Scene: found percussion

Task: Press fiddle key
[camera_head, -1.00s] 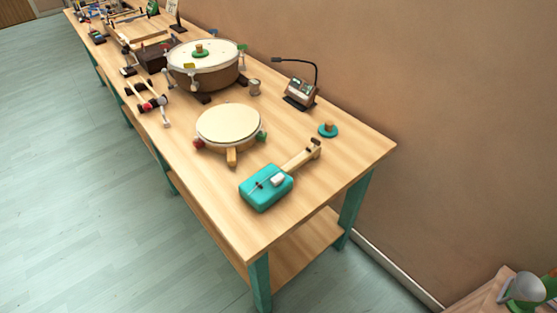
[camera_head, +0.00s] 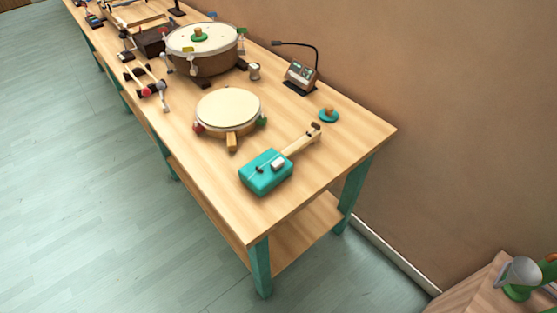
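A small fiddle-like instrument lies near the right end of the wooden table. It has a teal box body (camera_head: 266,172) with a pale block (camera_head: 278,164) on top and a thin string or rod across it. A light wooden neck (camera_head: 300,143) runs from the body up and to the right, ending in a dark brown piece (camera_head: 315,128). Which part is the key is too small to tell. Neither of my grippers shows in the head view.
A small round drum (camera_head: 228,109) stands left of the fiddle, with a larger drum (camera_head: 204,62) behind. Pale floor (camera_head: 90,200) lies open left of the table (camera_head: 215,190).

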